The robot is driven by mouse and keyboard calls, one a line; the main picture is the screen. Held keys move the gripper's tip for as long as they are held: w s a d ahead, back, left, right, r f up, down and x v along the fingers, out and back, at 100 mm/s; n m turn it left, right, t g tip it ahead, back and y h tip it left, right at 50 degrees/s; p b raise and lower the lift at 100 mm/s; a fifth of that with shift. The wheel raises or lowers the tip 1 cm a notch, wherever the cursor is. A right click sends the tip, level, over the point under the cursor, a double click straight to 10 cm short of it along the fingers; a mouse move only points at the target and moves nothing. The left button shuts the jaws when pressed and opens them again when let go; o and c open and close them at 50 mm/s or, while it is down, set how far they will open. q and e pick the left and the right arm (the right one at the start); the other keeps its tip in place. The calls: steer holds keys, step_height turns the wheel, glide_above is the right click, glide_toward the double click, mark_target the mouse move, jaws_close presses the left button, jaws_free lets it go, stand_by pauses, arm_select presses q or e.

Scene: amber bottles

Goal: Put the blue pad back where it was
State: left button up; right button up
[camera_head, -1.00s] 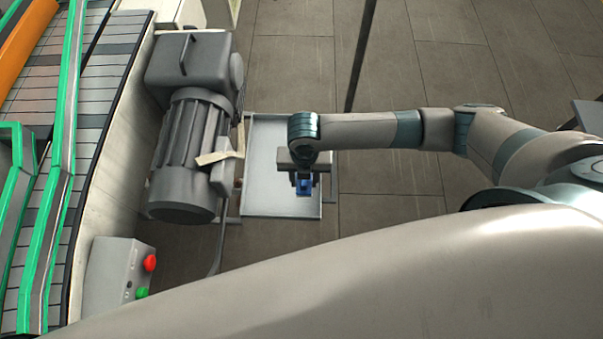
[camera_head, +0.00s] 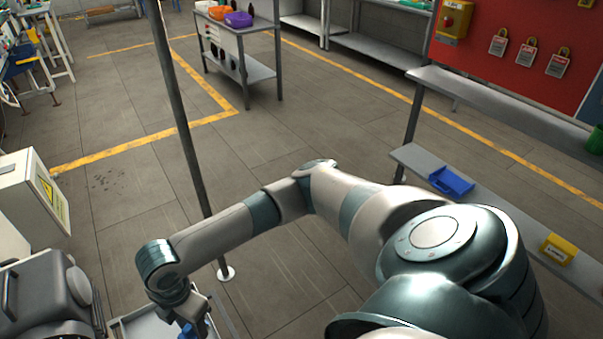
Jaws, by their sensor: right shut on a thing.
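My right gripper (camera_head: 189,322) is at the bottom left of the head view, at the end of my arm. It is shut on the blue pad (camera_head: 186,331), of which only a small blue part shows at the frame's lower edge. The pad is over or near the pale metal tray (camera_head: 124,328); I cannot tell the height between them. My left gripper is not in view.
A grey motor (camera_head: 40,290) stands left of the tray. A thin upright post (camera_head: 190,150) rises beyond my arm. At right, a low grey shelf (camera_head: 500,210) holds a blue bin (camera_head: 451,181) and a yellow box (camera_head: 558,249). A cart (camera_head: 238,65) stands far back; open floor lies between.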

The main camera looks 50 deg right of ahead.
steer(key=s+d+r+m+b, duration=0.1)
steer(key=d+r+m+b, duration=0.2)
steer(key=r+m, duration=1.2)
steer(key=shift+d+m, duration=1.15)
steer(key=shift+m, duration=1.45)
steer(key=shift+s+d, duration=0.1)
